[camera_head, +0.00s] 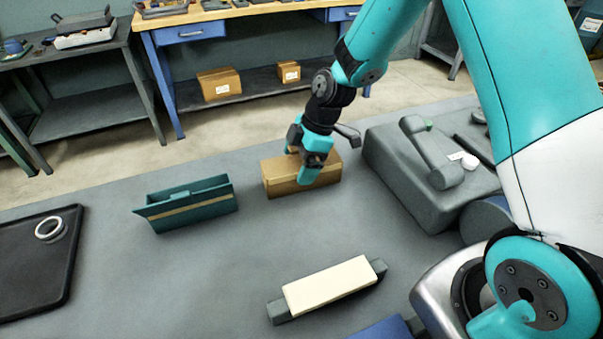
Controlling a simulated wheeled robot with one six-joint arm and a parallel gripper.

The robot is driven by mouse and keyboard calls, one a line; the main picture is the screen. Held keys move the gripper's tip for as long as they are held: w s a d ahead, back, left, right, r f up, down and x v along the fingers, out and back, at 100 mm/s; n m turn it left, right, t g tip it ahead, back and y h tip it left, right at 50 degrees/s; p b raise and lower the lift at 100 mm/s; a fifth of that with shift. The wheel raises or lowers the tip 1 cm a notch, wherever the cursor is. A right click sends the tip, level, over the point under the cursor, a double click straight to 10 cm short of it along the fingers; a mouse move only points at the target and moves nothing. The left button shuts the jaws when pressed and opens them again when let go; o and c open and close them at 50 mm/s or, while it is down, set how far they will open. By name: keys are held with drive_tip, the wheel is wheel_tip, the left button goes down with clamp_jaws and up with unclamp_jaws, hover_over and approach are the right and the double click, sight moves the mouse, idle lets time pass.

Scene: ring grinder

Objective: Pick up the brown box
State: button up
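The brown box (282,183) lies on the grey table (210,275), a little right of the middle of the view. My gripper (307,172) reaches down over it from above, with its teal fingers at the box's top and front side. One finger shows in front of the box's near face. The other finger is mostly hidden behind the gripper body. The gap between the fingers and any firm contact are not clear from this view. The box appears to rest flat on the table.
A teal open holder (187,205) stands left of the box. A black tray (30,280) with a metal ring (50,229) is at far left. A grey machine (410,185) stands close on the right. A cream block (330,284) lies in front. Table between them is clear.

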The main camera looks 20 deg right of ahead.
drive_tip(key=shift+c, duration=0.5)
drive_tip(key=shift+r, duration=0.1)
drive_tip(key=shift+r, duration=0.15)
wheel_tip(320, 180, up, 20)
drive_tip(key=shift+f, duration=0.2)
